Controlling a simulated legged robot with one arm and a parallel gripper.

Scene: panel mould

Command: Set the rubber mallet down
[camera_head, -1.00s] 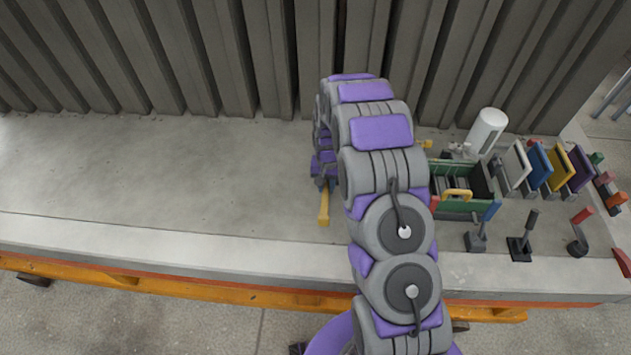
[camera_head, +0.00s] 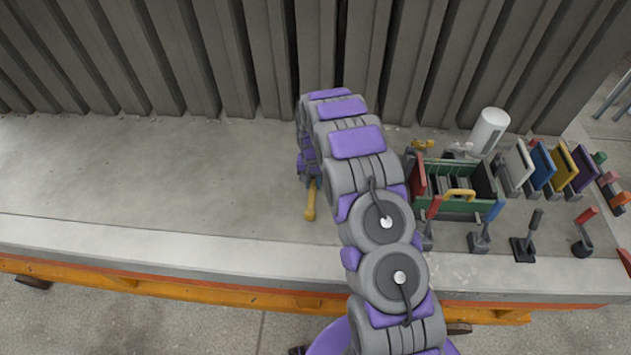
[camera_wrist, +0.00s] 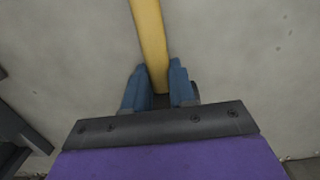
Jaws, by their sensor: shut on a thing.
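The rubber mallet shows only as a yellow handle (camera_head: 310,202) sticking out below my gripper (camera_head: 312,182) in the head view. In the wrist view the handle (camera_wrist: 150,45) runs up from between the blue fingertips (camera_wrist: 160,85) and out of the top edge. My gripper is shut on the handle. The mallet's head is not in view. The handle is over the bare concrete slab (camera_head: 150,190); I cannot tell whether it touches it.
A green crate (camera_head: 440,205) with a yellow handle stands right of my arm. Several coloured panels (camera_head: 560,168), a white cylinder (camera_head: 489,130) and several upright-handled tools (camera_head: 524,240) stand further right. Ribbed grey panels (camera_head: 200,60) rise behind. The slab's left side is clear.

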